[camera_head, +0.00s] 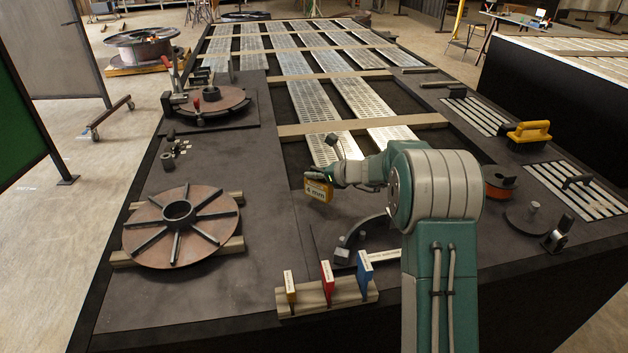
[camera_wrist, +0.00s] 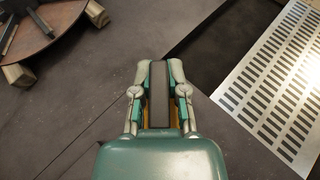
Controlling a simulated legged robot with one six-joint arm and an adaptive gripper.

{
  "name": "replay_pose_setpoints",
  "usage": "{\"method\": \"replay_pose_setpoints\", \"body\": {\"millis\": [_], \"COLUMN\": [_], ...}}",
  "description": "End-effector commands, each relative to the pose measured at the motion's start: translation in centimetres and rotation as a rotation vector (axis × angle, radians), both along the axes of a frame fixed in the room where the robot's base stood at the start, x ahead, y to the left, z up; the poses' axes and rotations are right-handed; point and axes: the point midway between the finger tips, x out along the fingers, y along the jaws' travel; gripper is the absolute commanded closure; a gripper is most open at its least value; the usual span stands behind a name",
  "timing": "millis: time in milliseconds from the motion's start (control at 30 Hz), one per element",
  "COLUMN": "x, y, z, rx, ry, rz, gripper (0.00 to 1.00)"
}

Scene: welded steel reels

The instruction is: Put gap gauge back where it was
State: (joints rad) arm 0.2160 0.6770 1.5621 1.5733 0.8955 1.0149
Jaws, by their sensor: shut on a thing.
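The gap gauge (camera_head: 318,190) is a yellow block with a "4 mm" label. My gripper (camera_head: 335,172) is shut on it and holds it above the dark table, left of my arm, in the head view. In the wrist view my gripper (camera_wrist: 158,72) points away from the camera, its fingers on both sides of a dark grey strip. Only a little yellow of the gauge (camera_wrist: 177,115) shows there; the rest is hidden. A wooden block (camera_head: 345,296) at the table's front edge carries yellow, red (camera_head: 327,280) and blue (camera_head: 365,270) labelled pieces.
A ribbed steel reel flange (camera_head: 206,232) lies on wooden bars at the left. A curved dark tool (camera_head: 357,240) lies just behind the wooden block. A yellow-handled brush (camera_head: 529,132) and an orange reel (camera_head: 497,181) are at the right. Bare tabletop (camera_head: 262,240) shows between flange and gripper.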

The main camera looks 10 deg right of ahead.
Motion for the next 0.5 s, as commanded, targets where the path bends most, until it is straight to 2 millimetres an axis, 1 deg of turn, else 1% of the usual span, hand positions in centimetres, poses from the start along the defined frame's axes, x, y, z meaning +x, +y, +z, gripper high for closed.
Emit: {"method": "replay_pose_setpoints", "body": {"millis": [33,133,467,500], "x": [-0.1,-0.1,-0.1,-0.1], "y": [0.0,0.0,0.0,0.0], "z": [-1.0,-2.2,-2.5,-2.5], "rx": [0.002,0.001,0.001,0.001], "ry": [0.005,0.002,0.001,0.003], "rz": [-0.001,-0.001,-0.001,-0.001], "gripper": [1.0,1.0,1.0,0.68]}}
